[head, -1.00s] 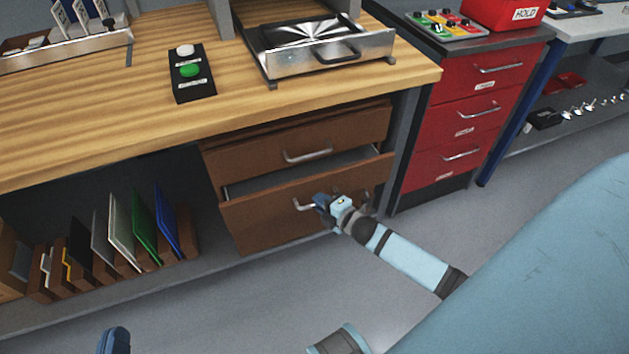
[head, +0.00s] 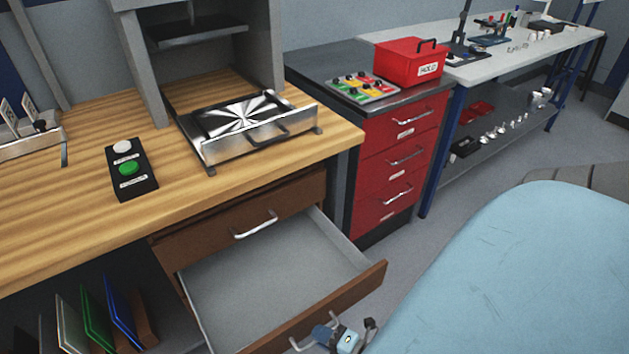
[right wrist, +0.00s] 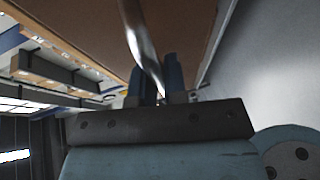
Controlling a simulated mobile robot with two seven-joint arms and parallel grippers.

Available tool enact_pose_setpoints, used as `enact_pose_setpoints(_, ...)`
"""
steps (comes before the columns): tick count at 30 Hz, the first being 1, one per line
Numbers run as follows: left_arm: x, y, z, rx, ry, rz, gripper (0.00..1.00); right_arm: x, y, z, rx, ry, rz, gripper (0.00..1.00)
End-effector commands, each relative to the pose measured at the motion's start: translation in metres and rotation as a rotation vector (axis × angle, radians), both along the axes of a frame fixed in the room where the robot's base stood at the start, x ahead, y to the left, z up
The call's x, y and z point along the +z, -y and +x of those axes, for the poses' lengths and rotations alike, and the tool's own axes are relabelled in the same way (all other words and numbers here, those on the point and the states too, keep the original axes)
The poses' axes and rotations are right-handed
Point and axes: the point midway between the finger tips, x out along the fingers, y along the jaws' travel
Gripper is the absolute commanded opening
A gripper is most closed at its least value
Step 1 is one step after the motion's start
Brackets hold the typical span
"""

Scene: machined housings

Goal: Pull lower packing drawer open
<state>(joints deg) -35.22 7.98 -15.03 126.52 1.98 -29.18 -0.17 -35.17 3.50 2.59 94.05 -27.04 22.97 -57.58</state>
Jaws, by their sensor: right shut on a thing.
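The lower packing drawer (head: 262,272) is a brown-fronted drawer with a pale grey inside, under the wooden bench. It stands well out from the cabinet and looks empty. My right gripper (head: 325,334) is at its front, at the bottom of the head view. In the right wrist view, the blue fingers (right wrist: 159,82) are closed around the metal bar handle (right wrist: 140,38), with the brown drawer front beyond. In the head view only one end of the handle (head: 300,346) shows. My left gripper is not in view.
The upper drawer (head: 240,215) is shut, with its handle (head: 256,226) above the open one. A red drawer cabinet (head: 395,165) stands to the right. Upright folders (head: 108,308) fill the shelf to the left. A button box (head: 130,170) sits on the bench.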

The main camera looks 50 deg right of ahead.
Motion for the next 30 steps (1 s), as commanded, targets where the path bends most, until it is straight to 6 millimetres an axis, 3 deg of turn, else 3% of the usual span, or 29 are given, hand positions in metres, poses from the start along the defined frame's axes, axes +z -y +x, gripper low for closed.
enact_pose_setpoints(10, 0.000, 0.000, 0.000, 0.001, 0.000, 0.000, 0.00, 0.000, 0.001, -0.001, -0.001, 0.000, -0.002, 0.00)
enact_pose_setpoints(12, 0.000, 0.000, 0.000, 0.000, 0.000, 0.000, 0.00, 0.000, 0.001, -0.001, -0.001, 0.000, -0.002, 0.24)
enact_pose_setpoints(14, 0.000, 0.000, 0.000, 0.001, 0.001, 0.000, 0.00, 0.000, 0.001, -0.001, -0.001, 0.000, -0.001, 0.37)
enact_pose_setpoints(24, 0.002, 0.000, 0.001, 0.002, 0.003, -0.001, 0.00, 0.001, 0.001, -0.005, -0.001, 0.000, 0.000, 0.37)
enact_pose_setpoints(30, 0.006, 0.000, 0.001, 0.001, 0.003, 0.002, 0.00, 0.007, 0.005, -0.034, -0.001, -0.003, -0.001, 0.37)
